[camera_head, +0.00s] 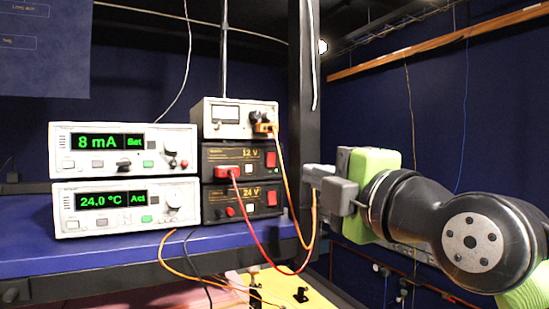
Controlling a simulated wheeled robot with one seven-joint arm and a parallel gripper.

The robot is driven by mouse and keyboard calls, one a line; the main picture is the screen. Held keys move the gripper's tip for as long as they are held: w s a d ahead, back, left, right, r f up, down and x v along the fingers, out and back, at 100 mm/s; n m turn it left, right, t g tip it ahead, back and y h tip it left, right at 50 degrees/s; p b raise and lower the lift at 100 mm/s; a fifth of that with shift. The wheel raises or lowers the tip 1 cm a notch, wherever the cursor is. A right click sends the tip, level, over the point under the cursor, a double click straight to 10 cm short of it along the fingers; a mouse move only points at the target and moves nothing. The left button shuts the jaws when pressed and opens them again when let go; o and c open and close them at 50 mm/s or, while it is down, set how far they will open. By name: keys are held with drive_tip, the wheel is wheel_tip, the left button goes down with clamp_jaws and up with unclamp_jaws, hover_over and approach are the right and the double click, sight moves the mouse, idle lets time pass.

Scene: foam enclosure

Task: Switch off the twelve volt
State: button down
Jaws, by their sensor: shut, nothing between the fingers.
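The black 12 V supply (218,162) sits in the middle of a stack of boxes on the blue shelf. A red rocker switch (270,159) is at the right end of its front. I cannot tell which way the rocker is tipped. A red lead is plugged into the left part of the front. My gripper (309,172) is shut and empty, pointing left. In the picture its fingertips are a little right of and slightly below the 12 V switch, with a gap between them.
A 24 V supply (218,197) with its own red switch (272,198) is directly below. A white meter box (215,131) is on top. Orange and red leads (286,189) hang near the gripper. A dark post (301,90) rises behind. Two white display units (62,165) stand left.

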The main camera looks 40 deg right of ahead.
sight(270, 157)
drive_tip(key=p+x, duration=0.2)
drive_tip(key=x, duration=0.4)
drive_tip(key=p+x, duration=0.2)
drive_tip(key=x, duration=0.4)
drive_tip(key=shift+r, duration=0.25)
drive_tip(key=shift+w+d+f+p, duration=0.1)
drive_tip(key=shift+w+d+p, duration=0.1)
drive_tip(key=shift+w+p, duration=0.15)
